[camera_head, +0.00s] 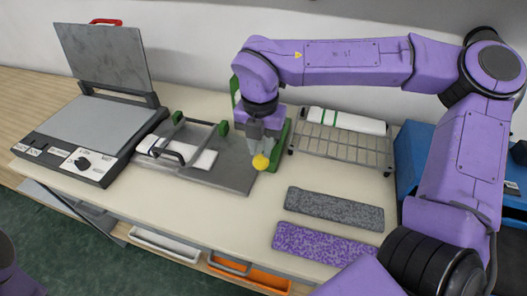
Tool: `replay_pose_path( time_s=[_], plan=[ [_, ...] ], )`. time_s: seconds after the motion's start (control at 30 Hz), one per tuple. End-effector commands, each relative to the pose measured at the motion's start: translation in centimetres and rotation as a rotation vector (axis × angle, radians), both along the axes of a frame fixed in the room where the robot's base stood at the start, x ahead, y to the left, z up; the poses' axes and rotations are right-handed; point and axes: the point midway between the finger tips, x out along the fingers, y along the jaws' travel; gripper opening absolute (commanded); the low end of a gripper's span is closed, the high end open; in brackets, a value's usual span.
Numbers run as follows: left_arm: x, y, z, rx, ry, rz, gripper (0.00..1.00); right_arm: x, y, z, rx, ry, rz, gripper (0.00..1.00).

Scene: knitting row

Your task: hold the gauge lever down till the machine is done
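A yellow ball knob (260,162), which I take for the gauge lever's end, shows low over the right end of a grey plate. The rest of the lever is hidden behind my gripper. My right gripper (256,148) points down with its fingertips at the knob's top. They look touching or very close; whether the knob is pressed down cannot be told. The fingers look close together, but the gap is too small to make out. A green upright part (281,150) stands just right of the gripper. My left gripper is out of view; only a bit of purple arm shows at lower left.
A flat press (94,121) with its lid raised stands at left. A grey plate (232,176) bears a white piece (190,157) under a dark frame. Grey (334,208) and purple (322,243) knitted strips lie in front.

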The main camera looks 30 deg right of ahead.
Motion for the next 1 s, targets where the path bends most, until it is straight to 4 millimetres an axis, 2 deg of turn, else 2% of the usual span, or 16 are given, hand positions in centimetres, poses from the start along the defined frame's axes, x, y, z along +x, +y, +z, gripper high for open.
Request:
replay_pose_path(
  time_s=[0.6,1.0],
  plan=[
    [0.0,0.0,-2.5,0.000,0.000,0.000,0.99,0.0,0.0,-3.3,0.000,0.000,0.000,0.23],
    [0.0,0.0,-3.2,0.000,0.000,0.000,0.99,-0.1,0.0,-4.3,-0.001,0.001,0.000,0.23]
  ],
)
